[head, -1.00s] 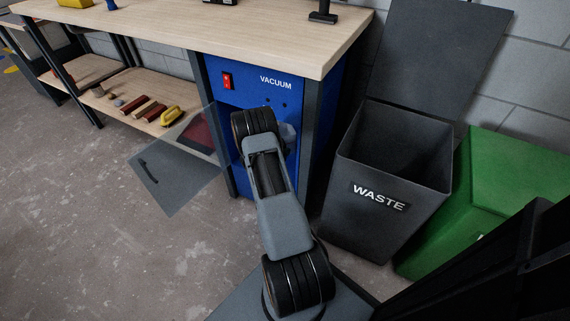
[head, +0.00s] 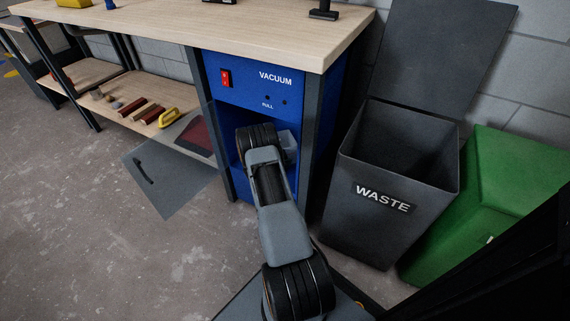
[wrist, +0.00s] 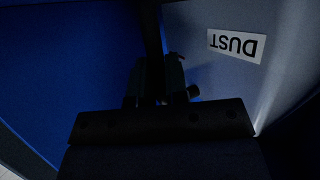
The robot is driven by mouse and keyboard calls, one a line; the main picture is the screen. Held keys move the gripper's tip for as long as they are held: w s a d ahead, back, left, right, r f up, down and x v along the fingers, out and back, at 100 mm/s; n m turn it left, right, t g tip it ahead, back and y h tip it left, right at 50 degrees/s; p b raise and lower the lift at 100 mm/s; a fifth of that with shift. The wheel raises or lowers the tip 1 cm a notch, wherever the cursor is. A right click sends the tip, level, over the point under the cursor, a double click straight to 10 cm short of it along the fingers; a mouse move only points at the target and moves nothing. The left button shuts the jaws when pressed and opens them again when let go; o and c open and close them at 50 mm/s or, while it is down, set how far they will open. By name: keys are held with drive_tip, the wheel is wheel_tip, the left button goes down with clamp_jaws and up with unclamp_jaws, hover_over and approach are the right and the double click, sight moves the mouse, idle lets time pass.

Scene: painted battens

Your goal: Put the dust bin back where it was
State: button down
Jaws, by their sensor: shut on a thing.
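The dust bin (wrist: 212,75) is a pale translucent box with a "DUST" label, upside down in the wrist view. In the head view a small part of it (head: 289,146) shows inside the opening of the blue vacuum unit (head: 262,88), right of my arm. My gripper (wrist: 160,85) is shut on the dust bin, in dim light at its front. My arm hides most of the bin in the head view, so how deep it sits cannot be told. The grey vacuum door (head: 160,178) hangs open to the left.
A grey waste bin (head: 384,226) with its lid raised stands right of the vacuum, beside a green bin (head: 470,200). The workbench top (head: 180,32) is above. A low shelf (head: 97,103) holds sanding blocks and a yellow tool.

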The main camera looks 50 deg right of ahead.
drive_tip(key=shift+f, duration=0.1)
drive_tip(key=c, duration=1.1)
unclamp_jaws()
